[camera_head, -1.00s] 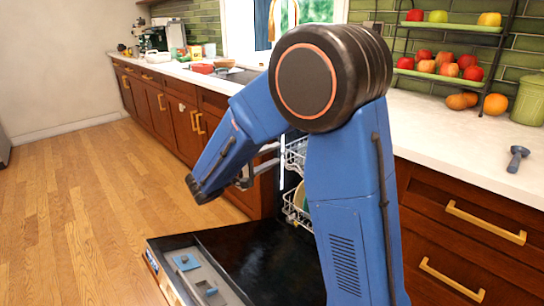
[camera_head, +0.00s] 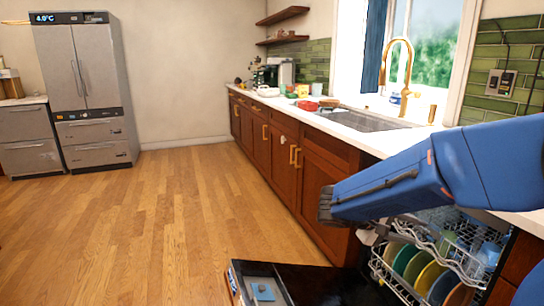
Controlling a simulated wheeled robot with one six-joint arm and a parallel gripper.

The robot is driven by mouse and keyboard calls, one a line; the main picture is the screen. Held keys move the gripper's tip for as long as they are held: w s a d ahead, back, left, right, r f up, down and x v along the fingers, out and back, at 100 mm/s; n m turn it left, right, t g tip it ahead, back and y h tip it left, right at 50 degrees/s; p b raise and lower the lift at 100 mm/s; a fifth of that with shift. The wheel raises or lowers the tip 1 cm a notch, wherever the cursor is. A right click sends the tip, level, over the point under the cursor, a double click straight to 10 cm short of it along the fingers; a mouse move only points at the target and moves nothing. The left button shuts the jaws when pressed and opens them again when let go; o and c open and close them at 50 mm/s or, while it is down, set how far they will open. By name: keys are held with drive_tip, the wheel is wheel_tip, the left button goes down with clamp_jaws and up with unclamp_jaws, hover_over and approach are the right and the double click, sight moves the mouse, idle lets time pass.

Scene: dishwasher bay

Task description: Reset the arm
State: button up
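My blue arm reaches in from the right edge of the head view. It extends left over the dishwasher, ending in a dark blocky part near the lower cabinets. My gripper (camera_head: 372,234) shows only in part, below the forearm and above the rack. Its fingers are too small and covered to read. The dishwasher door (camera_head: 342,286) is open and lies flat at the bottom. The dish rack (camera_head: 388,271) holds several coloured plates, with blue and green cups behind them.
A counter with a sink (camera_head: 362,121) and gold faucet (camera_head: 399,62) runs along the right above wooden cabinets (camera_head: 311,185). A grey refrigerator (camera_head: 88,88) stands at the far left. The wooden floor (camera_head: 165,225) is clear.

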drive_tip(key=s+a+f+m+y, duration=0.1)
drive_tip(key=s+a+f+y, duration=0.1)
drive_tip(key=s+y, duration=0.5)
drive_tip(key=s+a+f+m+y, duration=0.1)
drive_tip(key=s+f+y, duration=0.1)
drive_tip(key=s, duration=0.9)
drive_tip(key=s+a+t+y, duration=0.3)
drive_tip(key=s+a+y, duration=0.1)
drive_tip(key=a, duration=0.2)
drive_tip(key=shift+a+r, duration=0.2)
drive_tip(key=shift+a, duration=0.05)
drive_tip(key=shift+c, duration=0.7)
